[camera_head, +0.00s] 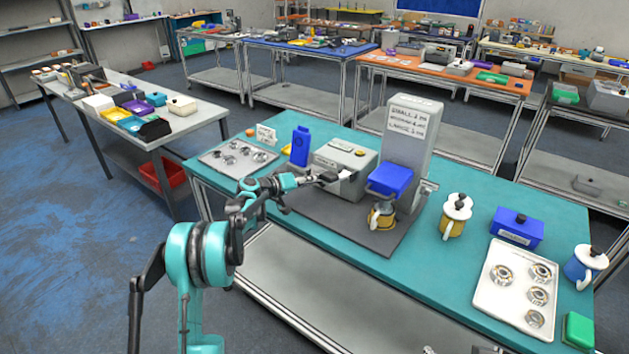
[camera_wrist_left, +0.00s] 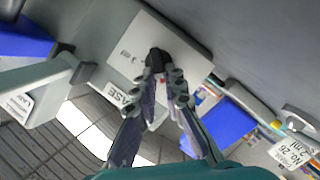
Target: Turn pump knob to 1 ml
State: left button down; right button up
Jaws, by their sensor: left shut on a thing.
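The pump is a grey box (camera_head: 343,160) on a dark mat (camera_head: 340,222) on the teal table. My left gripper (camera_head: 328,178) is at the front of this box. In the wrist view the fingers (camera_wrist_left: 163,72) are shut on a small black knob (camera_wrist_left: 156,56) on that face. The fingers hide part of the knob, so its exact setting cannot be read. My right gripper is not in view.
A blue bottle (camera_head: 300,146) stands left.

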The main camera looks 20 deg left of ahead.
pick_arm(q)
jog(key=shift+f+n+h, duration=0.2)
jog(key=shift+n+h, duration=0.4)
jog(key=shift+n, duration=0.2)
jog(key=shift+d, duration=0.1)
jog(key=c, duration=1.6)
grip_release()
jog(key=shift+w+d, duration=0.1)
jog(key=shift+w, duration=0.05)
jog(key=v, duration=1.2)
jog(key=shift+f, duration=0.1)
